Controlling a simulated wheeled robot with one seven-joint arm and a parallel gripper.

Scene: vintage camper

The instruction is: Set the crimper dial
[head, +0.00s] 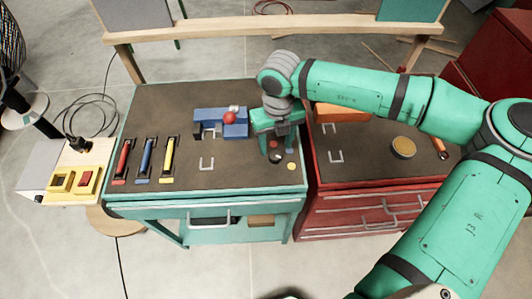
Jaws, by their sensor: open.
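A small dark round knob (276,157), which looks like the dial, sits on the right part of the teal cabinet's dark top. My gripper (278,143) is open and points down just above and behind the knob, hiding part of that area. I cannot tell whether the fingers touch it. A blue device (221,122) with a red ball and a pale knob, possibly the crimper, stands left of my gripper.
Red, blue and yellow levers (145,155) stand at the left of the teal cabinet (210,203). A red cabinet (352,217) adjoins it, with a round tan-topped tin (403,147) and an orange block (340,112). A yellow switch box (75,181) is far left.

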